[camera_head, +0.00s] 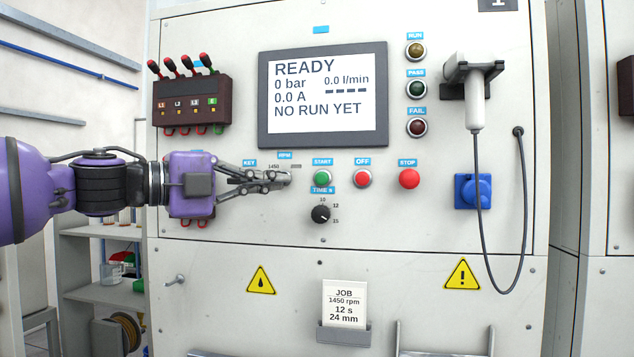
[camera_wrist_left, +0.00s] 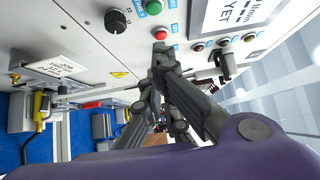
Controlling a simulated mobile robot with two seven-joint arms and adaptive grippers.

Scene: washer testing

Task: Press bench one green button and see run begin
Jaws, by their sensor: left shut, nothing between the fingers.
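The green START button (camera_head: 321,178) is on the panel, between my left gripper and the red OFF button (camera_head: 363,178). It also shows at the top of the left wrist view (camera_wrist_left: 153,7). My left gripper (camera_head: 288,178) is shut and empty. Its fingertips are just left of the green button in the head view, apart from it there; their distance to the panel is hard to tell. The gripper hides the controls under the KEY and RPM labels. The screen (camera_head: 320,128) reads READY, 0 bar, 0.0 A. The RUN lamp (camera_head: 415,50) looks dark. My right gripper is out of view.
A red STOP button (camera_head: 409,178) is farther right, and a TIME knob (camera_head: 321,214) is below START. A cabled handset (camera_head: 476,100) hangs at right. Test leads (camera_head: 187,66) stick out at upper left. The job card (camera_head: 344,303) is below.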

